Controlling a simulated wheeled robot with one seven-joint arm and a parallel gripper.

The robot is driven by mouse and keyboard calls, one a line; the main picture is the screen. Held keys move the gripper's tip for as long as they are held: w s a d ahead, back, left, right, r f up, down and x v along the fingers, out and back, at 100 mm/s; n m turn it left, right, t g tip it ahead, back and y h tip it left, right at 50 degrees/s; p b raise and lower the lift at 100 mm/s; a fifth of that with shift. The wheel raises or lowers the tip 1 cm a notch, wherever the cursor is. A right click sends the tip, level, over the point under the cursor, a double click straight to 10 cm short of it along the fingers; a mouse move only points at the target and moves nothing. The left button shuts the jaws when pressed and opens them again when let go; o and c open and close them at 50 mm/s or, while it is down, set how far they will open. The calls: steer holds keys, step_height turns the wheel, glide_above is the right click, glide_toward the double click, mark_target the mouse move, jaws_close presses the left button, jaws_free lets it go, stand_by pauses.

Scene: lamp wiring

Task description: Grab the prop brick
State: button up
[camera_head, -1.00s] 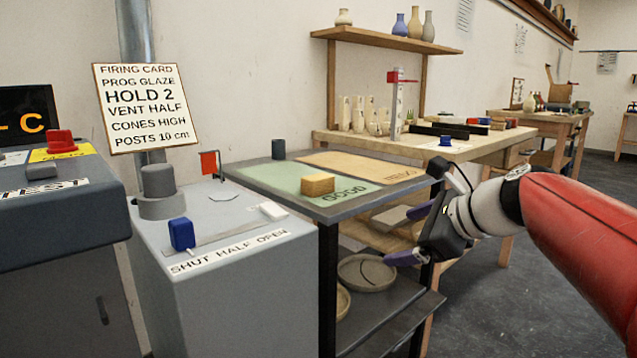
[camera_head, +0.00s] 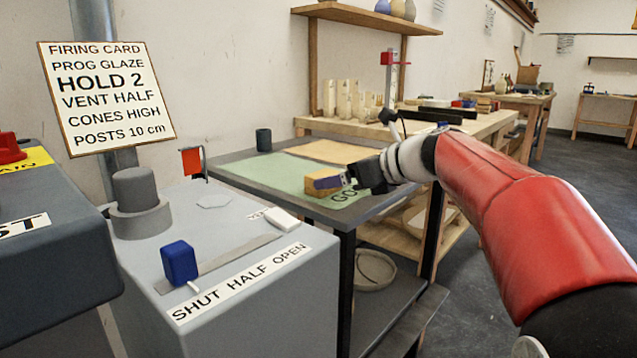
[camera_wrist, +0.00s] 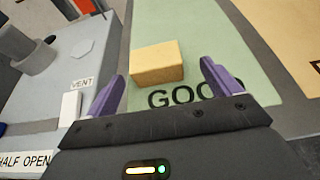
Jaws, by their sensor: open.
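The prop brick (camera_head: 318,189) is a tan block lying on the green area marked GOOD (camera_head: 280,172) of a dark-edged side table. In the wrist view the brick (camera_wrist: 157,63) lies ahead of my gripper, a little left of the middle between the fingers. My gripper (camera_head: 332,183) is at the right of the brick in the head view, and one purple finger overlaps part of it. In the wrist view my gripper (camera_wrist: 162,85) has its two purple fingers spread wide, with nothing between them. I cannot tell whether a finger touches the brick.
A grey cabinet with a blue slider knob (camera_head: 180,263) and a white VENT block (camera_head: 281,219) stands left of the table. A small red flag (camera_head: 191,161) and a dark cup (camera_head: 263,140) are near. The green area around the brick is mostly clear.

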steer(key=x, duration=0.5)
steer(key=shift+s+a+f+b, duration=0.1)
steer(key=shift+a+b, duration=0.25)
steer(key=shift+a, duration=0.05)
steer(key=c, duration=1.1)
